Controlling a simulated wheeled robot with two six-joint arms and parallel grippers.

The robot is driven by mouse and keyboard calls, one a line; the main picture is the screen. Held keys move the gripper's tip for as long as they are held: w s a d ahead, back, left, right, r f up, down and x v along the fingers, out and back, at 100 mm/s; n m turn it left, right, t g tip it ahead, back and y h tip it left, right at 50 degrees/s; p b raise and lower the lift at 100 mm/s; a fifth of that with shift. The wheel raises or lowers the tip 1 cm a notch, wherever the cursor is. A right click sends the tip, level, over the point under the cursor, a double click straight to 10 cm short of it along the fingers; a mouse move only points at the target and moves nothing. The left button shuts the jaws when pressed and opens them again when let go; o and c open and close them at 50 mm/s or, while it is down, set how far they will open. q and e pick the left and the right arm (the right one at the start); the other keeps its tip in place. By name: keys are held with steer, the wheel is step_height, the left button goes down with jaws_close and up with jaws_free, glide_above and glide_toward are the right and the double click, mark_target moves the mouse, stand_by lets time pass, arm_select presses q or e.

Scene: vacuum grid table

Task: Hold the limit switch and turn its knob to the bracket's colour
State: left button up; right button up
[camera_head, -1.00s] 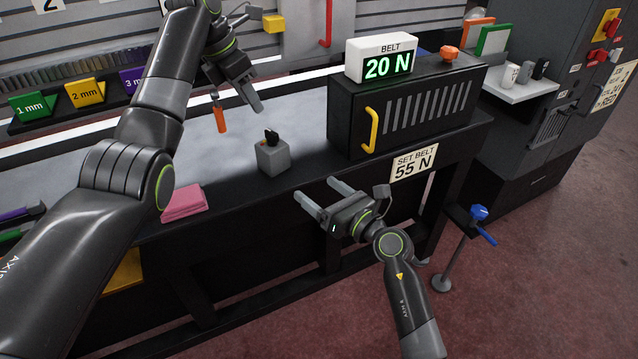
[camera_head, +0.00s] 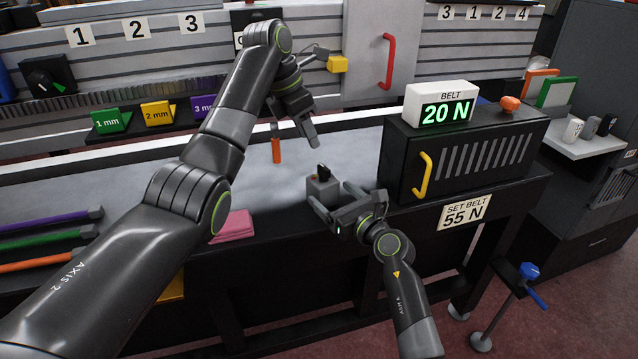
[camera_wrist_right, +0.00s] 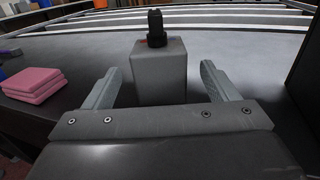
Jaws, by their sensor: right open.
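The limit switch (camera_head: 319,189) is a small grey box with a black knob (camera_head: 322,170) on top, standing near the table's front edge. In the right wrist view the box (camera_wrist_right: 160,72) stands upright between my right fingers, with a gap on each side, and its black knob (camera_wrist_right: 156,28) points up. My right gripper (camera_head: 335,198) is open; it also shows in the right wrist view (camera_wrist_right: 158,88). My left gripper (camera_head: 306,136) is above and behind the switch, pointing down; its finger gap is unclear. No part is clearly identifiable as the bracket; a yellow block (camera_head: 338,64) is on the back panel.
Pink pads (camera_head: 235,225) lie left of the switch. A black box with a yellow handle (camera_head: 424,174) stands close on the right, bearing a "20 N" display (camera_head: 441,104). The grey tabletop behind the switch is mostly clear.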

steer(key=shift+x, duration=3.35)
steer(key=shift+c, duration=0.4)
arm_select(q)
steer(key=shift+c, duration=0.2)
arm_select(e)
steer(key=c, duration=1.1)
arm_select(q)
steer(key=m+t+y, duration=0.2)
steer(key=m+y, duration=0.4)
steer(key=m, duration=1)
glide_toward(327, 169)
steer(key=x, duration=0.8)
steer(key=shift+w+f, duration=0.1)
steer(key=shift+f, duration=0.25)
